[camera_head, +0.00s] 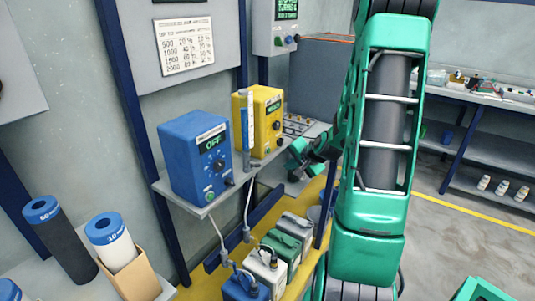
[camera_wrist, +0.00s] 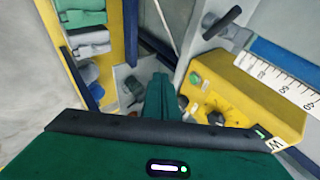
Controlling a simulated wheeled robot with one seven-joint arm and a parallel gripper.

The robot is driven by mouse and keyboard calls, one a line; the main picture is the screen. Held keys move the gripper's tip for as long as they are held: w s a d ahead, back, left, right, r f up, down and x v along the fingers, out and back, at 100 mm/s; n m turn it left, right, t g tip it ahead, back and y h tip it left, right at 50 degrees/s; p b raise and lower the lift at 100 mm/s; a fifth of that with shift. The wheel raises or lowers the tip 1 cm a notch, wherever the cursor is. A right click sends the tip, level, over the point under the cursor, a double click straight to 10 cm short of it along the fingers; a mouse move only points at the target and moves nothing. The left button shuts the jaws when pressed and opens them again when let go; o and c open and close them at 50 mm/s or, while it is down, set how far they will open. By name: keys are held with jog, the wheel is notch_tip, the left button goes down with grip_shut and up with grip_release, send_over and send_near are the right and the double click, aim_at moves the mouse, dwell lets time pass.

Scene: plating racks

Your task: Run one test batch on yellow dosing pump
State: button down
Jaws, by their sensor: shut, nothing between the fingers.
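The yellow dosing pump (camera_head: 243,103) stands on a grey shelf (camera_head: 215,205), with a small green display and a front knob. Its display text is too small to read surely. A graduated cylinder (camera_head: 249,130) stands before it. In the wrist view, the yellow pump (camera_wrist: 265,105) fills the right side, its knobs near my fingers, and the scale (camera_wrist: 285,82) lies across it. My gripper (camera_head: 301,153) is just right of the pump's front, apart from it in the head view. Its green fingers (camera_wrist: 162,82) are shut and empty.
A blue pump (camera_head: 187,160) reading OFF stands left of the yellow one. Several canisters (camera_head: 285,243) sit below, with tubes leading down. Blue-topped cylinders (camera_head: 107,229) stand lower left. A chart (camera_head: 183,45) hangs on the wall panel. Open floor (camera_head: 480,210) lies right.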

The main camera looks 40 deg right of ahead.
aim_at(268, 151)
jog(key=w+d+f+m+t+h, duration=0.1)
jog(key=w+d+m+t, duration=0.1)
jog(key=d+m, duration=0.2)
jog(key=shift+d+h, duration=0.3)
jog(key=shift+d, duration=0.5)
jog(key=shift+w+f, duration=0.1)
jog(key=w+a, duration=0.3)
jog(key=w, duration=0.5)
jog(key=shift+w, duration=0.2)
dwell(1.5)
jog(key=shift+w+a, duration=0.1)
jog(key=shift+w, duration=0.1)
jog(key=shift+w+a, duration=0.2)
jog(key=shift+w, duration=0.3)
dwell(0.9)
jog(key=shift+s+d, duration=0.1)
jog(key=shift+s, duration=0.1)
jog(key=shift+s+d, duration=0.25)
jog(key=shift+s, duration=0.45)
